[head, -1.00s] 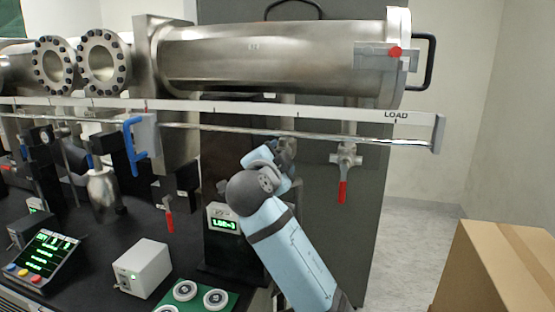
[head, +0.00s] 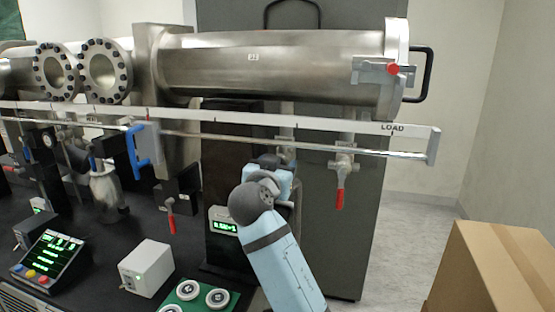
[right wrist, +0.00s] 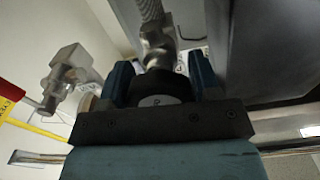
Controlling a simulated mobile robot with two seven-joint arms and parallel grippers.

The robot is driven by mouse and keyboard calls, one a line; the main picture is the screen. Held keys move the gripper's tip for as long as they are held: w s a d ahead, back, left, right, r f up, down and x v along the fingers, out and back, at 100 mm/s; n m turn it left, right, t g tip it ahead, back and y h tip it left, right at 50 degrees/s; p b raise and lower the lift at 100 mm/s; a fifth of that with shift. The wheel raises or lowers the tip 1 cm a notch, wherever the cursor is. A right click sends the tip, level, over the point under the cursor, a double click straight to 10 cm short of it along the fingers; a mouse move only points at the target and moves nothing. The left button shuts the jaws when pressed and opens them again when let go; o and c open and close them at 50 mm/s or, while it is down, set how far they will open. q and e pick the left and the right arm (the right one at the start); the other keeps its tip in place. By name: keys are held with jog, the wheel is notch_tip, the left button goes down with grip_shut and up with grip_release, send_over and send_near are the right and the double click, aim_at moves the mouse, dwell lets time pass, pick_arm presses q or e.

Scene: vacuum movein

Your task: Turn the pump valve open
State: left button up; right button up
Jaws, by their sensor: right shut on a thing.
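In the right wrist view a dark round knob (right wrist: 160,90) with a pale disc in its middle sits below a metal valve body and a ribbed pipe (right wrist: 150,12); I take it as the pump valve. My right gripper (right wrist: 161,84) has its two blue fingers on either side of the knob, shut on it. In the head view my right arm reaches up from the bottom, and its gripper (head: 270,163) is at the pipe under the big steel chamber (head: 270,65). The knob is mostly hidden there by my wrist. My left gripper is not in view.
A valve with a red lever (head: 341,190) hangs to the right, and another red lever (head: 170,215) to the left. A rail (head: 300,146) runs in front of the chamber. A cardboard box (head: 490,270) stands at the lower right. Small instruments sit on the black bench.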

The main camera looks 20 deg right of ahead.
jog(key=n+p, duration=0.2)
jog(key=n, duration=0.1)
jog(key=shift+r+n+p, duration=0.15)
jog(key=shift+n+p, duration=0.2)
jog(key=shift+n, duration=0.05)
jog(key=shift+n+p, duration=0.8)
jog(key=shift+n, duration=0.1)
jog(key=shift+n+p, duration=0.75)
jog(key=shift+n, duration=0.15)
jog(key=n+p, duration=0.9)
jog(key=shift+d+r, duration=0.1)
jog(key=shift+r, duration=0.05)
jog(key=shift+n+p, duration=0.8)
jog(key=shift+n, duration=0.2)
jog(key=shift+n+p, duration=0.7)
jog(key=shift+n, duration=0.2)
jog(key=shift+n+p, duration=0.35)
jog(key=shift+n, duration=0.55)
jog(key=n, duration=0.2)
jog(key=shift+f+n, duration=0.2)
jog(key=shift+n, duration=0.5)
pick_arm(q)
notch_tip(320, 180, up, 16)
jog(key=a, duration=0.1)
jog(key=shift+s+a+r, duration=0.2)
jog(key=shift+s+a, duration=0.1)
pick_arm(e)
jog(key=shift+n, duration=0.3)
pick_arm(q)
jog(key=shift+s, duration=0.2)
